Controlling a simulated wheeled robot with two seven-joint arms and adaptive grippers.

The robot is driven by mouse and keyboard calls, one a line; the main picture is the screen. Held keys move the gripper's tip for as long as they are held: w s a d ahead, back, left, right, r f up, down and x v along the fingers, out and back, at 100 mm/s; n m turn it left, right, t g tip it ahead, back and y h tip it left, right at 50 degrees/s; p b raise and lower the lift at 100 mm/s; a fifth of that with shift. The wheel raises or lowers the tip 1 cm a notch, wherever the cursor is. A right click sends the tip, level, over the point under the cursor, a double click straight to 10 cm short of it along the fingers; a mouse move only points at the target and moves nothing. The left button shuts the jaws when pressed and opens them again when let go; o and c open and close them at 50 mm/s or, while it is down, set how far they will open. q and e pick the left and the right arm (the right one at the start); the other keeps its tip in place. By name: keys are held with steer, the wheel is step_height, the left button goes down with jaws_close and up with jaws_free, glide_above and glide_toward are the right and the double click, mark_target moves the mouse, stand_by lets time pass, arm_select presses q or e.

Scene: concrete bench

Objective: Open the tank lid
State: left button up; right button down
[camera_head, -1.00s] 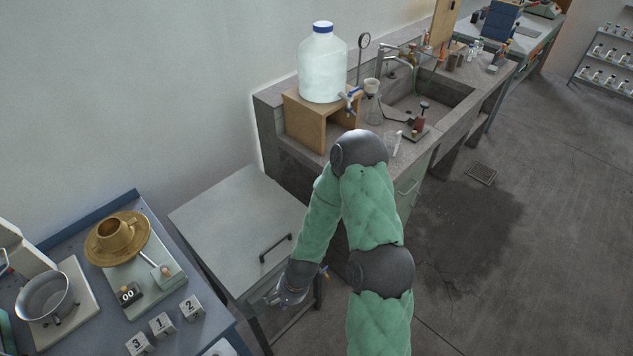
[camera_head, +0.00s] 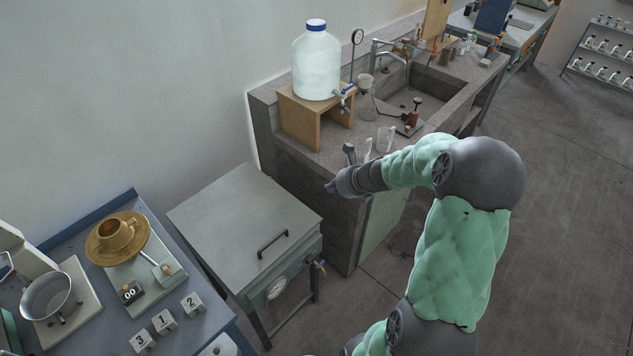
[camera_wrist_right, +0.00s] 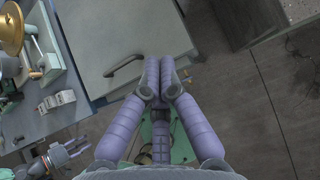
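The tank (camera_head: 284,279) is a grey metal box on legs with a round dial on its front. Its flat lid (camera_head: 225,215) lies down on it, with a black bar handle (camera_head: 272,243) near the front edge. My right gripper (camera_head: 332,187) is in the air beyond the lid's right corner, apart from the handle. In the right wrist view its fingers (camera_wrist_right: 164,70) are together with nothing visible between them, right of the handle (camera_wrist_right: 124,64). My left gripper (camera_wrist_right: 80,148) shows small at lower left there, its fingers apart; it is outside the head view.
A blue table (camera_head: 75,238) with a gold cup, scale and numbered blocks stands left of the tank. The sink bench (camera_head: 262,112), with a water bottle (camera_head: 316,62) on a wooden stand and glassware, is behind and right. Floor at right is clear.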

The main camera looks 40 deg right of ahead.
steer(key=b+x, duration=0.3)
steer(key=x, duration=0.7)
steer(key=r, duration=0.1)
steer(key=w+r+p, duration=0.1)
steer(key=r, duration=0.1)
steer(key=shift+w+a+r+p, duration=0.1)
steer(key=shift+w+r+p, duration=0.2)
steer(key=shift+w+p, duration=0.1)
stand_by(1.0)
